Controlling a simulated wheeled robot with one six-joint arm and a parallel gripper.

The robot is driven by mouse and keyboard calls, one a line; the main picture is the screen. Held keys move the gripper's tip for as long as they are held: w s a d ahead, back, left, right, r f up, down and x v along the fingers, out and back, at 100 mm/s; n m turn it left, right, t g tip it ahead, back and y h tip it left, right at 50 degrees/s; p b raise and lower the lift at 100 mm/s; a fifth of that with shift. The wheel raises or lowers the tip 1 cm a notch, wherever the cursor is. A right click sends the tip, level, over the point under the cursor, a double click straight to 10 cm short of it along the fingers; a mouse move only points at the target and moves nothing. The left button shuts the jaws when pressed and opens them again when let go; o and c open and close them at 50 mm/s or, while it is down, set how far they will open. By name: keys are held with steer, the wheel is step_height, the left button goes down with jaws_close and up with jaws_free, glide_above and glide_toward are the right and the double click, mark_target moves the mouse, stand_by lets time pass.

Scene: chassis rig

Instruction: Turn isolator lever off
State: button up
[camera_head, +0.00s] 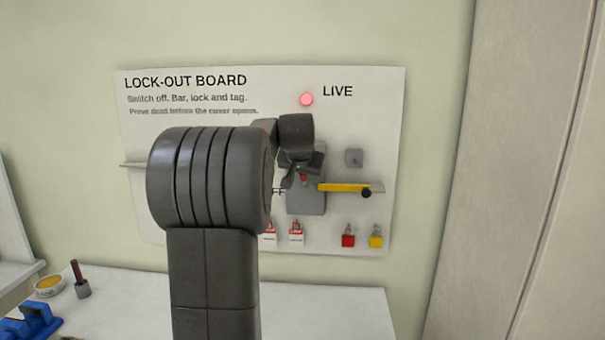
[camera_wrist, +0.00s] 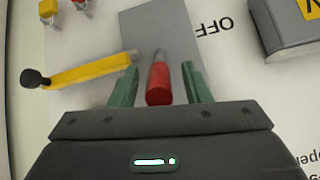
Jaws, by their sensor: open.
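The isolator's red lever grip (camera_head: 303,178) shows small in front of the grey isolator box (camera_head: 306,203) on the lock-out board. In the wrist view the red lever grip (camera_wrist: 158,84) stands between the two green fingers of my gripper (camera_wrist: 160,80), with a visible gap on each side. My gripper (camera_head: 301,180) is open at the box. A yellow bar (camera_head: 342,187) with a black knob lies across the right side of the box; it also shows in the wrist view (camera_wrist: 90,71). The red LIVE lamp (camera_head: 306,99) is lit.
A red padlock (camera_head: 348,240) and a yellow padlock (camera_head: 376,241) hang low on the board, with red-and-white tags (camera_head: 296,234) left of them. A small grey block (camera_head: 354,157) sits above the bar. My arm hides the board's left middle. A bench (camera_head: 330,305) lies below.

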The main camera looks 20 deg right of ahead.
steer(key=shift+d+f, duration=0.1)
jaws_close()
